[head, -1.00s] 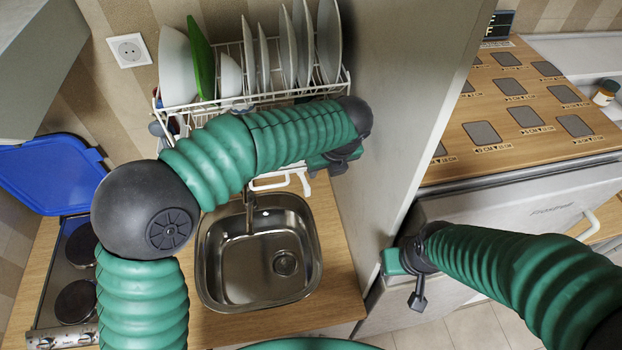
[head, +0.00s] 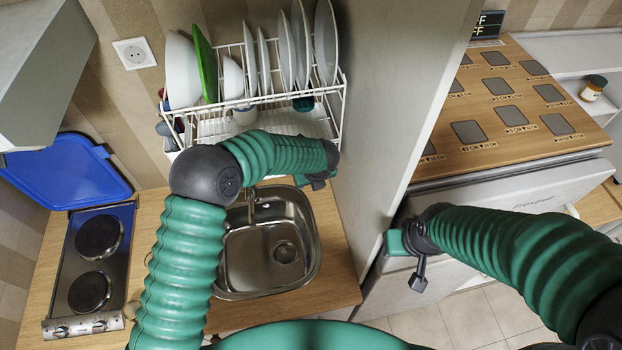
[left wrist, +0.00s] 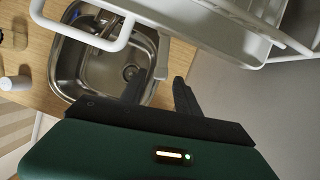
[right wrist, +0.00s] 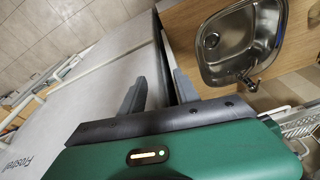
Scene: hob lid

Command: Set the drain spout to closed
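A pale, narrow piece that looks like the drain spout (left wrist: 162,57) hangs from the edge of the white drip tray (left wrist: 205,25) in the left wrist view, over the right side of the sink (left wrist: 98,70). I cannot tell its setting. My left gripper (left wrist: 158,86) is open and empty, with its fingers pointing toward that piece and apart from it. In the head view my left gripper (head: 319,180) is at the dish rack's (head: 342,105) front right, and my arm hides part of the rack's front.
The sink (head: 270,262) lies below the rack. Plates and a green board (head: 205,62) stand in the rack. A tall grey panel (head: 385,110) closes off the right. The hob (head: 92,262), with its blue lid (head: 65,175) raised, is at left.

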